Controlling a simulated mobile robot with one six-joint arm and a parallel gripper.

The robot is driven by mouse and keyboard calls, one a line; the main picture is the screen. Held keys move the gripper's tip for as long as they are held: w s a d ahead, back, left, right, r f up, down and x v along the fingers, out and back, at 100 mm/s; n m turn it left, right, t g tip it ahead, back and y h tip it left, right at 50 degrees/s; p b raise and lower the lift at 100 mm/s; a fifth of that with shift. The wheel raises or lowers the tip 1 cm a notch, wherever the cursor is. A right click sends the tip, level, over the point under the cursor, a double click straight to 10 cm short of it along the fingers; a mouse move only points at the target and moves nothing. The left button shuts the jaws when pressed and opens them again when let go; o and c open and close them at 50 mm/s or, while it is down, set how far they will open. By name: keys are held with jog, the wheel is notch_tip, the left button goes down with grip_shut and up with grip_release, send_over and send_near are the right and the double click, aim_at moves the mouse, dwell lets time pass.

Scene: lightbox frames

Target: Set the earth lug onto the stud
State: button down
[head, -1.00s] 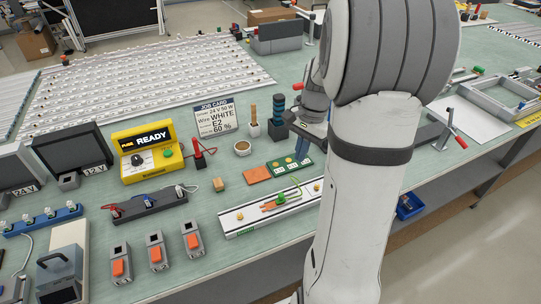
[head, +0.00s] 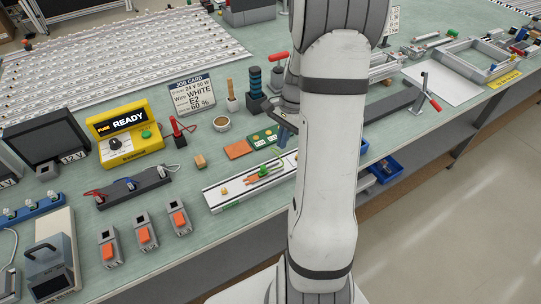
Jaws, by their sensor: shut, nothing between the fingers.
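The earth lug (head: 252,179) is a flat copper-orange piece with a green wire end (head: 265,171). It lies on a white strip (head: 216,200) at the bench's front edge. A small brass stud (head: 224,192) stands on the strip left of the lug, apart from it. The strip's right end is hidden behind my arm. My gripper (head: 284,137) shows only in part beside my arm, above and behind the strip, near the green board. It is shut and empty, apart from the lug. Its fingertips are hard to make out.
An orange pad (head: 238,149) and a green board (head: 264,137) lie behind the strip. A small tan block (head: 200,161), a cup (head: 221,124) and a blue-black stack (head: 255,82) stand nearby. Three grey switches with orange rockers (head: 144,235) stand at front left.

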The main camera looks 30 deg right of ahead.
jog(key=x, duration=0.3)
jog(key=shift+a+f, duration=0.1)
jog(key=shift+f, duration=0.3)
jog(key=a, duration=0.1)
jog(key=s+a+p, duration=0.1)
jog(key=a, duration=0.1)
jog(key=shift+a, duration=0.1)
jog(key=shift+s+a+f, duration=0.1)
jog(key=shift+a+f, duration=0.05)
jog(key=shift+a, duration=0.15)
jog(key=shift+a, duration=0.15)
